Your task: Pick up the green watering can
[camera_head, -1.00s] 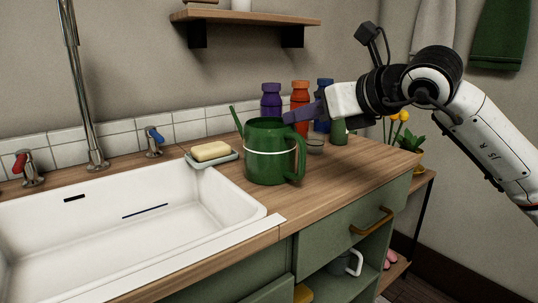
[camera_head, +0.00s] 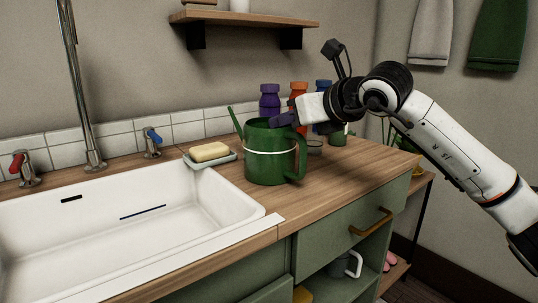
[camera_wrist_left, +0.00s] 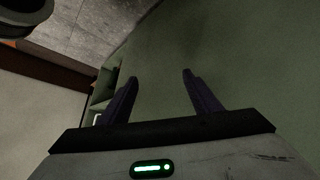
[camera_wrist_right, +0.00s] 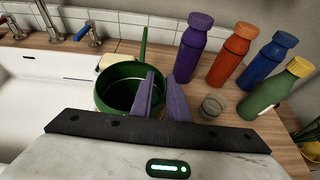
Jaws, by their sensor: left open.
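The green watering can (camera_head: 262,168) stands upright on the wooden counter, right of the sink. It has a pale band, a thin spout at its left and a handle (camera_head: 301,158) at its right. My right gripper (camera_head: 282,119) is at the can's upper right, by the rim and the top of the handle. In the right wrist view its purple fingers (camera_wrist_right: 162,92) are close together and overlap the right side of the can's rim (camera_wrist_right: 104,84). I cannot tell whether they clasp it. My left gripper (camera_wrist_left: 160,76) is open and empty, low before a green surface.
Purple (camera_wrist_right: 193,46), orange (camera_wrist_right: 234,54), blue (camera_wrist_right: 268,61) and green (camera_wrist_right: 276,89) bottles and a small glass (camera_wrist_right: 211,106) stand close right of the can. A soap dish (camera_head: 207,161) sits at its left. The counter (camera_head: 345,170) in front is clear.

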